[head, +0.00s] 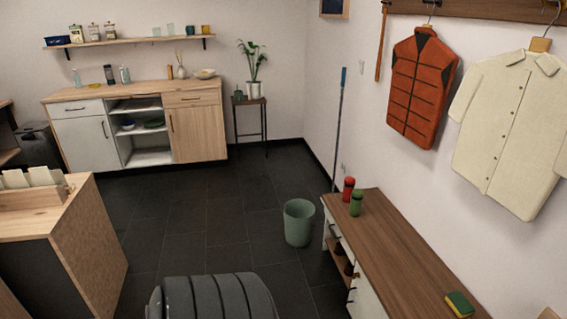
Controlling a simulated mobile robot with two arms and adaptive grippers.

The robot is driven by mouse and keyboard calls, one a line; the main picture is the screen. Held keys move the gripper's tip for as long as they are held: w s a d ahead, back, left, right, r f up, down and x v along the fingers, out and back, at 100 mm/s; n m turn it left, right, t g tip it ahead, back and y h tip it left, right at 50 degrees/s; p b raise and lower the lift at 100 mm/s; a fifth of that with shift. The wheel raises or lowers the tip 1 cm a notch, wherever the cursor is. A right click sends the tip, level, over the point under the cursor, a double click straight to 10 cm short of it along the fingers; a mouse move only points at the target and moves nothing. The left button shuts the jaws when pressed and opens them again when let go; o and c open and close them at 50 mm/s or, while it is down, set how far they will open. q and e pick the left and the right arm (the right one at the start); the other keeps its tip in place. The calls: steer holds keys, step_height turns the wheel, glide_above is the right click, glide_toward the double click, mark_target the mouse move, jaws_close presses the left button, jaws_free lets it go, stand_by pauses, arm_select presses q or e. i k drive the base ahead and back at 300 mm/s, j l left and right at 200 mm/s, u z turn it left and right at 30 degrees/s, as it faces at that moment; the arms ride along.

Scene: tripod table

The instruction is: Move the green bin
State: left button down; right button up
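The green bin (297,229) stands upright on the dark tiled floor, near the middle of the head view. It is a round, open-topped, muted green bin. It stands just left of the far end of the low wooden-topped bench. I see no lid on it, and its bottom inside is not clear to me. Neither of my grippers is in the head view, and nothing touches the bin that I can see.
The bench (412,258) along the right wall holds red and green bottles and a sponge (460,305). A wooden cabinet (93,239) stands at left. A dark grey ribbed shape fills the bottom middle. Floor behind and left of the bin is clear.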

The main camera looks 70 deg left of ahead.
mark_target(299, 214)
steer(key=u, duration=2.1)
steer(key=i+j+u, duration=0.35)
steer(key=i, duration=0.2)
steer(key=i+j+u, duration=0.35)
steer(key=i, duration=0.55)
steer(key=i+u, duration=0.35)
steer(key=i, duration=0.6)
steer(key=i+j+z, duration=0.15)
steer(key=i+z, duration=0.2)
steer(key=i, duration=0.2)
steer(key=i+j+z, duration=0.3)
steer(key=i, duration=0.25)
steer(key=i+j+z, duration=0.35)
steer(key=i, duration=0.15)
